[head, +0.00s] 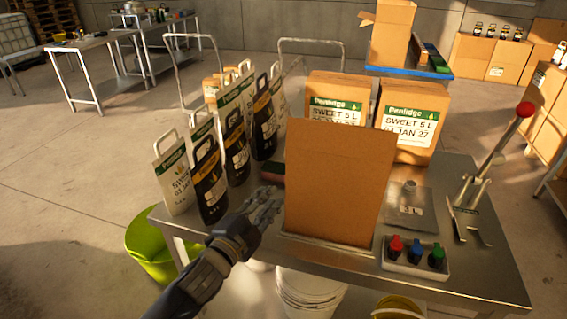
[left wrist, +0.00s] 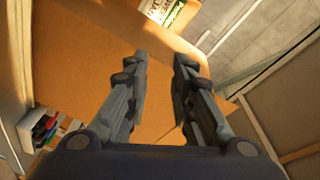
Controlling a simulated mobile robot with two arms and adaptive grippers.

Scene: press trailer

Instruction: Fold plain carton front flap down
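The plain brown carton (head: 338,185) stands upright on the near part of the steel table, with no label on the side facing me. Its top opening and how its flaps lie are hard to make out in the head view. My left gripper (head: 272,200) is just left of the carton. In the left wrist view its two fingers (left wrist: 162,65) are apart with nothing between them, and brown cardboard (left wrist: 80,55) fills much of the view beyond them. I cannot tell whether the fingers touch it. My right gripper is not in view.
Labelled pouches (head: 232,135) stand left on the steel table (head: 465,270). Two labelled cartons (head: 412,115) stand behind the plain one. A metal plate (head: 410,208), a button box (head: 415,262) and a red-knobbed lever (head: 500,145) are at right. A green tub (head: 150,245) is on the floor.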

